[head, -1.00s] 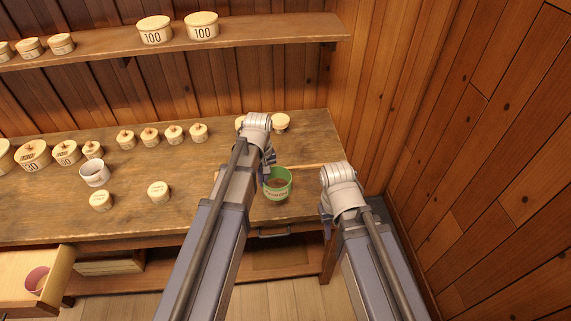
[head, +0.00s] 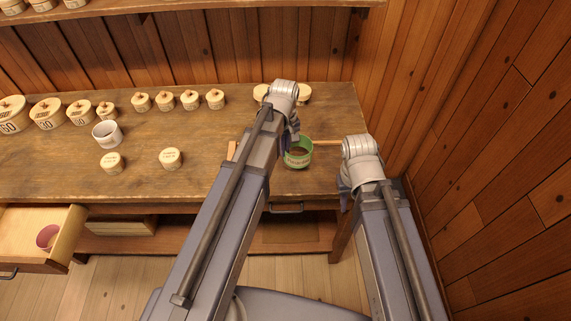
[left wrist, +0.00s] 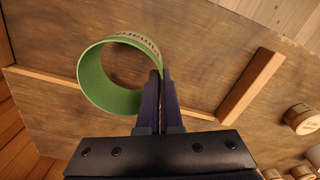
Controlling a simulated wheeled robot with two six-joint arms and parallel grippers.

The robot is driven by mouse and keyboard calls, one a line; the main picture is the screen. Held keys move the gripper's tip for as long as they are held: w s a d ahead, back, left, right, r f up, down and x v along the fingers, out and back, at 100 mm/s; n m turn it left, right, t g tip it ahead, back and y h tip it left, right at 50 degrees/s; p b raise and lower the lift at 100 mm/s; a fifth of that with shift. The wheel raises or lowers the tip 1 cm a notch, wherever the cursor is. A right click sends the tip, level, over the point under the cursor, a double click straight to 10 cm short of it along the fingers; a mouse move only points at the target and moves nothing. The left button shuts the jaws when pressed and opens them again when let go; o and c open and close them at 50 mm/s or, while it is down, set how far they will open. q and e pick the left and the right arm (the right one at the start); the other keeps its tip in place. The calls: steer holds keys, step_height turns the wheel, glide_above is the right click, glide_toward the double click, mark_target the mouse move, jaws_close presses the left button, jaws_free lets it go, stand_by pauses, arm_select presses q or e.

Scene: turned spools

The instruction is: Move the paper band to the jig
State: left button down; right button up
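The paper band is a green open ring (head: 299,160) with a pale printed label, at the right part of the bench. It shows large in the left wrist view (left wrist: 92,82). My left gripper (left wrist: 161,78) is shut on its wall, one finger inside the ring and one outside. I cannot tell whether the band touches the bench. A thin wooden rail (left wrist: 195,108) and a thicker wooden block (left wrist: 250,86), perhaps parts of the jig, lie on the bench beside the band. My right gripper (head: 345,203) hangs near the bench's front right corner; its fingers are too small to read.
A white cup (head: 107,134), two small lidded tubs (head: 171,158) and a row of lidded pots (head: 165,101) stand on the bench (head: 60,158). A wood wall closes the right side.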

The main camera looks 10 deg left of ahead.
mark_target(285, 158)
arm_select(q)
steer(key=shift+f, duration=0.55)
arm_select(e)
steer(key=shift+f, duration=0.55)
